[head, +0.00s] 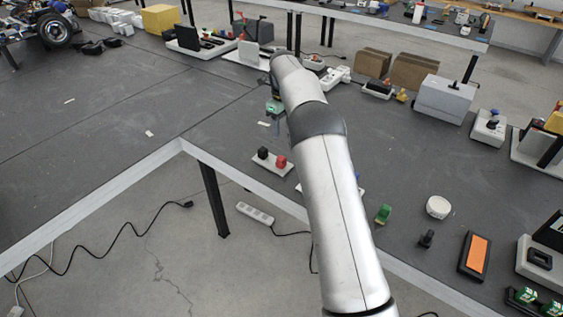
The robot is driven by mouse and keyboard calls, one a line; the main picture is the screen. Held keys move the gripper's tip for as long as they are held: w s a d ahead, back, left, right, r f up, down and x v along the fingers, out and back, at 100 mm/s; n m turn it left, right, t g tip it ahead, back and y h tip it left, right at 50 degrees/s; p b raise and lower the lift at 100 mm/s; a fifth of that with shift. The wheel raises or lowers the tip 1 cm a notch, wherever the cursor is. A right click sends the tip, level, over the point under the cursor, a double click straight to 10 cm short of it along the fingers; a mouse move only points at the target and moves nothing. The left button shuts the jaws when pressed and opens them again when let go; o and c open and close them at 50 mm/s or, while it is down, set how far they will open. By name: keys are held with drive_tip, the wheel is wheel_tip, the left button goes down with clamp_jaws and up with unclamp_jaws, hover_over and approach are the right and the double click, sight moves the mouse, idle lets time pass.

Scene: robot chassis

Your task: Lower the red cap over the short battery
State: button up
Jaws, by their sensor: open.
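A small red piece (281,162), which looks like the red cap, stands on a small pale base (270,167) near the table's front edge. A black piece (263,153) stands beside it on the same base. I cannot pick out the short battery for certain. A pale plate (361,190) is partly hidden behind my arm, and what it bears is mostly covered. My arm runs up the middle of the head view and bends over at its top.
A green block (384,213), a white round piece (438,207), a small black part (427,239) and an orange-topped tray (474,255) lie right of my arm. Brown boxes (414,71) and a grey box (444,99) stand behind. The left tabletop (90,140) is mostly clear.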

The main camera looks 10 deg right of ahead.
drive_tip(key=p, duration=0.1)
hover_over(281, 157)
drive_tip(key=f, duration=0.9)
drive_tip(key=shift+s+d, duration=0.1)
drive_tip(key=shift+d, duration=0.15)
drive_tip(key=shift+a+f+p, duration=0.15)
drive_tip(key=shift+f+p, duration=0.4)
drive_tip(key=shift+f, duration=0.8)
drive_tip(key=shift+a+f+p, duration=0.1)
drive_tip(key=shift+f+p, duration=0.4)
drive_tip(key=shift+f, duration=0.8)
drive_tip(key=c, duration=1)
